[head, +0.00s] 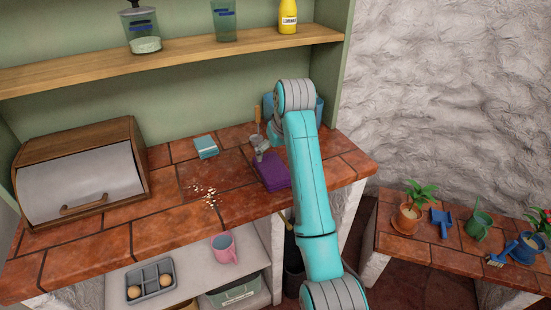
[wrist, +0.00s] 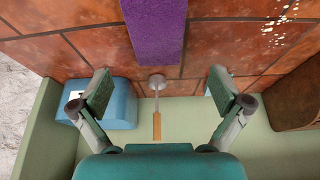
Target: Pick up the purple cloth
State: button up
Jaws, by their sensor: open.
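The purple cloth (head: 272,172) lies flat as a folded rectangle on the tiled counter, just left of my arm in the head view. In the wrist view the purple cloth (wrist: 154,32) is a strip at the top middle, running out of the frame. My gripper (wrist: 160,90) is open, with its two fingers wide apart and nothing between them held. The cloth lies ahead of the fingertips in the wrist view, apart from them. In the head view my arm hides most of the gripper.
A wooden-handled tool (wrist: 156,120) stands by the back wall, between the fingers in the wrist view. A blue container (wrist: 118,102) is beside one finger. A light blue box (head: 206,147), scattered crumbs (head: 208,193) and a bread box (head: 82,180) are left of the cloth.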

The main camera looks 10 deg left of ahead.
send_over(272, 167)
jog(key=s, duration=0.2)
jog(key=f, duration=0.2)
jog(key=d+f, duration=0.1)
jog(key=f, duration=0.1)
jog(key=shift+w+f, duration=0.1)
jog(key=shift+f, duration=0.05)
jog(key=shift+x, duration=2.6)
jog(key=shift+d+f, duration=0.1)
jog(key=shift+d, duration=0.1)
jog(key=c, duration=0.9)
